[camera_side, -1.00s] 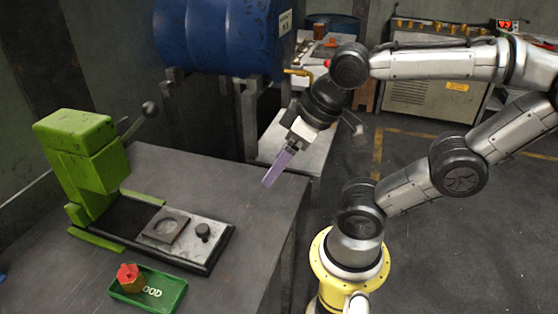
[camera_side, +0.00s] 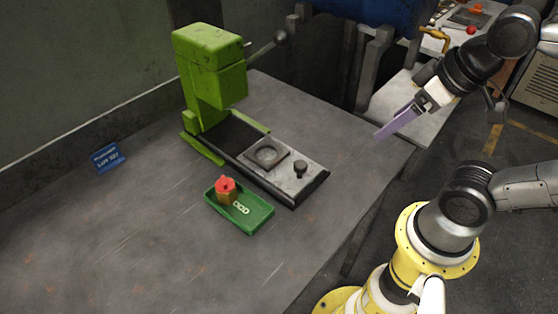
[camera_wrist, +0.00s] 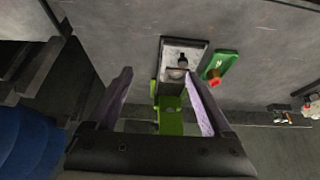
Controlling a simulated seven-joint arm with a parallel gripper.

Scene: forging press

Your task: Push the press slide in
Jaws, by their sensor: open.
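The press slide (camera_side: 278,173) is a light grey plate with a round die seat (camera_side: 267,154) and an upright black knob (camera_side: 300,167). It is out in front of the green press (camera_side: 210,72), on a dark base. The seat looks empty. In the wrist view the slide (camera_wrist: 196,50) is ahead of the fingers, with the press (camera_wrist: 171,118) below it in the picture. My gripper (camera_side: 379,135) is open and empty, with purple fingers. It hangs in the air to the right of the slide, near the table's right edge, apart from the knob. Both fingers also show in the wrist view (camera_wrist: 158,76).
A green tray (camera_side: 262,222) marked GOOD holds a red-topped, gold-coloured part (camera_side: 226,191) in front of the slide. A blue sign (camera_side: 107,158) lies at the left. A lever (camera_side: 268,46) sticks out from the press. The table front is clear.

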